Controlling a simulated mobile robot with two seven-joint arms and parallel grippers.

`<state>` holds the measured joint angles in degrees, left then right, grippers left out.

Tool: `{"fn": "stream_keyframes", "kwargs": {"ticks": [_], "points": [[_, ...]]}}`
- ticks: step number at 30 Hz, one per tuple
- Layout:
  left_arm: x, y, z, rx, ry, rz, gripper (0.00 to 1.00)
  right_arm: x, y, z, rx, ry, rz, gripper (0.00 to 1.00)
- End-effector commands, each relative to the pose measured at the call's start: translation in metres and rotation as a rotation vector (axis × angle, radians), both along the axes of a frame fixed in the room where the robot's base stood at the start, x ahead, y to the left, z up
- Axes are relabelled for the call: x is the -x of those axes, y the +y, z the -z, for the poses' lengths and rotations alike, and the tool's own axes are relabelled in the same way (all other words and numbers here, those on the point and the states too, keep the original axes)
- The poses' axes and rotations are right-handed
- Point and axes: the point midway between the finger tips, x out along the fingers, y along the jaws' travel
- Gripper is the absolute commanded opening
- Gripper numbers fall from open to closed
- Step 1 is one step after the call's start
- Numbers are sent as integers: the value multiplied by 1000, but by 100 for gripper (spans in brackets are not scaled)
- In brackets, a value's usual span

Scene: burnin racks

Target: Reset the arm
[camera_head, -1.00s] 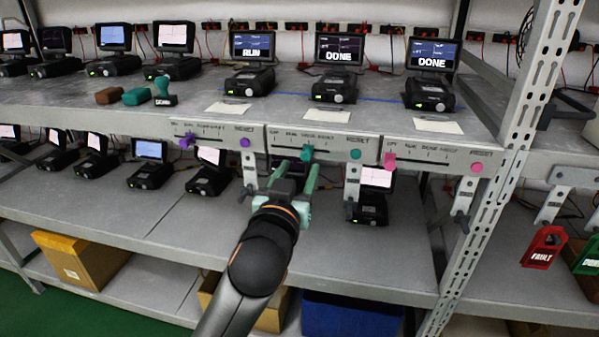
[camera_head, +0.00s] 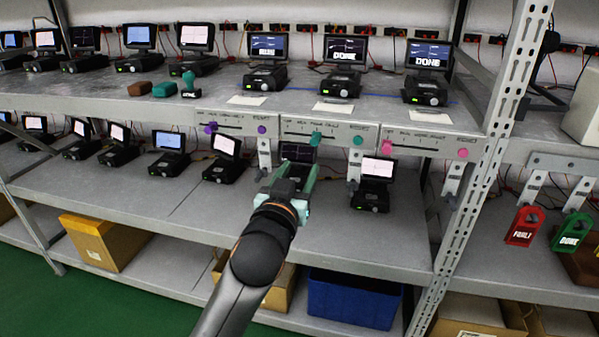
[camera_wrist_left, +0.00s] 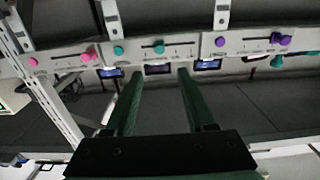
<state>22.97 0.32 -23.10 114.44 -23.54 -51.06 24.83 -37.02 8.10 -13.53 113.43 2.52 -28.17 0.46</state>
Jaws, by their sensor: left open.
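My left gripper (camera_head: 300,166) is in front of the rack, just below the control strip, with its two green fingers apart and nothing between them. It also shows in the left wrist view (camera_wrist_left: 160,73). The teal slider knob (camera_head: 315,138) on the middle panel is above and clear of the fingertips. A purple slider knob (camera_head: 211,127) is on the left panel and a pink one (camera_head: 387,147) on the right panel. Round knobs sit at the panels' right ends: purple (camera_head: 262,129), teal (camera_head: 358,140) and pink (camera_head: 463,152). My right gripper is not in view.
Above the panels stand several testers with screens; the middle (camera_head: 346,50) and right (camera_head: 430,56) ones read DONE. More testers stand on the lower shelf (camera_head: 330,235). A perforated post (camera_head: 490,170) is at the right. Red (camera_head: 524,226) and green (camera_head: 570,232) tags hang beyond it.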

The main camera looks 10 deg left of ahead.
Motion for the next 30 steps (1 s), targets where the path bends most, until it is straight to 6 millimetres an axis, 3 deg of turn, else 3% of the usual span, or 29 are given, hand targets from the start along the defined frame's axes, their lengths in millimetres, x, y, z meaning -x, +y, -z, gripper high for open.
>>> {"fn": "stream_keyframes", "kwargs": {"ticks": [11,14,17,22,26,30], "points": [[0,0,1,0,2,0,55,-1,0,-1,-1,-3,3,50],[1,1,11,-4,26,5,55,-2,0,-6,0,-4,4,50],[7,4,43,-16,91,22,55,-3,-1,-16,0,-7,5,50],[44,13,130,-38,266,72,55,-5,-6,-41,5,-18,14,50],[92,21,195,-47,400,109,55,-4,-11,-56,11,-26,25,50],[158,34,251,-47,535,138,55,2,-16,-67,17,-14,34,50]]}}
